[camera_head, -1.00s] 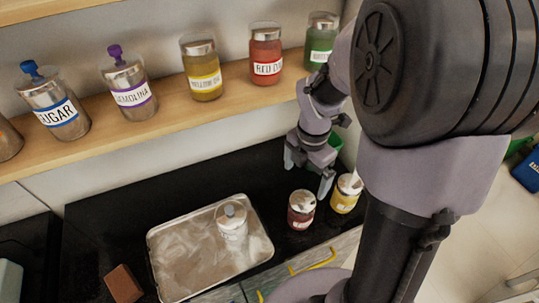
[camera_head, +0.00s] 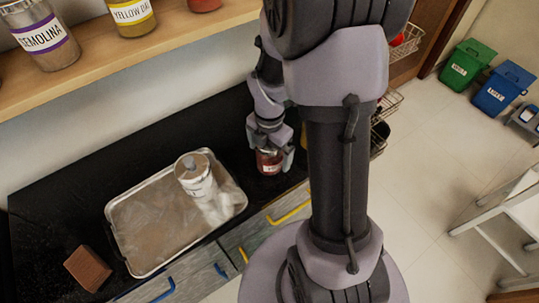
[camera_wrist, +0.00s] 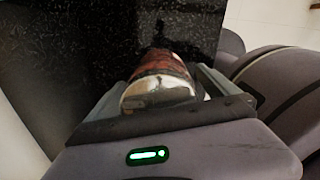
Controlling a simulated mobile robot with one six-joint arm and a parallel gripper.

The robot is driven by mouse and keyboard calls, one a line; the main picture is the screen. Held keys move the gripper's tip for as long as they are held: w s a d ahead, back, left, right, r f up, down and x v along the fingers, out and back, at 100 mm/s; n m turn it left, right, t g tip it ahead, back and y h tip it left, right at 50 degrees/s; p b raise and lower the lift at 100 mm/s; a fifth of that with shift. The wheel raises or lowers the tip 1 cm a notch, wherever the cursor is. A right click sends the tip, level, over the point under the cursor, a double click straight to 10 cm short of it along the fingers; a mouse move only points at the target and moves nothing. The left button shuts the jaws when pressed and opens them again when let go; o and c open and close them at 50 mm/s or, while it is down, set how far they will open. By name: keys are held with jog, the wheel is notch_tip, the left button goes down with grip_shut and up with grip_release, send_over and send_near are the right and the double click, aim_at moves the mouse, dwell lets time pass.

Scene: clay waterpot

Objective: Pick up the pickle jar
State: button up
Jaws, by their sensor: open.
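A jar with dark red contents and a silver lid (camera_head: 268,163) stands on the black counter, right of the metal tray. Its label is too small to read, so I cannot tell whether it is the pickle jar. My gripper (camera_head: 270,152) is open above it, with a finger on either side of its upper part. In the wrist view the red jar (camera_wrist: 160,84) sits between the two fingers, lid toward the camera. I cannot tell whether the fingers touch it.
A metal tray (camera_head: 130,207) dusted with powder holds a white canister (camera_head: 194,176). A brown block (camera_head: 88,268) lies to its left. A wooden shelf (camera_head: 130,62) with labelled jars runs above the counter. Drawers with handles are below the front edge. Bins stand on the floor at right.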

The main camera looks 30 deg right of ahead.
grip_shut()
jog(key=shift+r, duration=0.1)
